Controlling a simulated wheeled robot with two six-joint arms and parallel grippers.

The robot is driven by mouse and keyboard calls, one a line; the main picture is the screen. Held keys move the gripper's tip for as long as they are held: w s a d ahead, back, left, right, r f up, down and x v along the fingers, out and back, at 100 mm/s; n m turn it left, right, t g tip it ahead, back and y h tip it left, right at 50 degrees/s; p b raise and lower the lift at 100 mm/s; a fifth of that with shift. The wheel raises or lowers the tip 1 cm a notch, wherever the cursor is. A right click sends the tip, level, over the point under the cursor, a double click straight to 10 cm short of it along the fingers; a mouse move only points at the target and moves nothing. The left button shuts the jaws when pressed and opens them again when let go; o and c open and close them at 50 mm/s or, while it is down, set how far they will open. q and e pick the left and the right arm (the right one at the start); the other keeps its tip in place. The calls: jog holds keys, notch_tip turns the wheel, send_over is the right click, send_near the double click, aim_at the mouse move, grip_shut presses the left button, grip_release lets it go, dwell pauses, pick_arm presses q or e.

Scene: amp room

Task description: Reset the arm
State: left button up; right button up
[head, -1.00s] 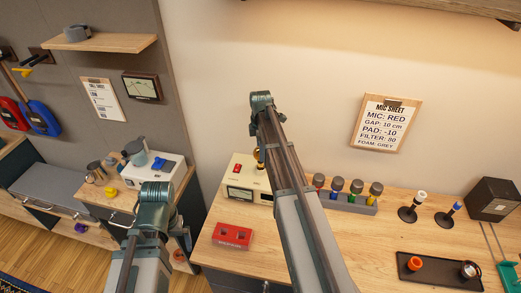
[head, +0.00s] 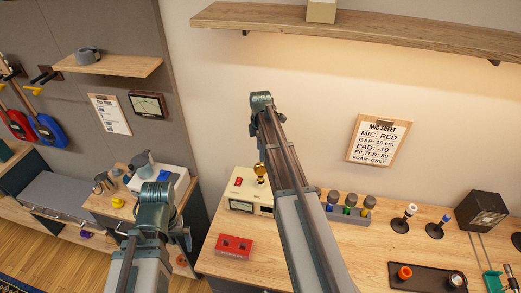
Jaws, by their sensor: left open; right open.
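My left arm rises at the lower left in the head view. Its gripper (head: 156,236) is largely hidden behind the arm, with jaw parts showing at either side. My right arm rises through the middle, its raised joint against the pale wall. Its gripper (head: 285,165) is mostly hidden behind the arm links. Both grippers are open, and I see nothing held in them.
The wooden bench (head: 345,243) bears a cream meter box (head: 240,190), a red box (head: 234,246), a rack of coloured items (head: 347,213) and a black tray (head: 425,285). A wooden shelf (head: 400,37) crosses the wall above. Open wall surrounds the raised right joint.

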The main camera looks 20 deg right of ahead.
aim_at(260, 170)
jog(key=shift+f, duration=0.1)
notch_tip(260, 170, down, 12)
jog(key=b, duration=1.2)
jog(key=shift+r, duration=0.2)
jog(key=shift+r, duration=0.15)
notch_tip(260, 170, up, 12)
jog(key=p, duration=1.2)
notch_tip(260, 170, down, 13)
jog(key=b, duration=1.2)
jog(key=shift+r, duration=0.2)
notch_tip(260, 170, up, 8)
jog(key=p, duration=0.8)
jog(key=shift+r, duration=0.2)
jog(key=shift+s+f, duration=0.1)
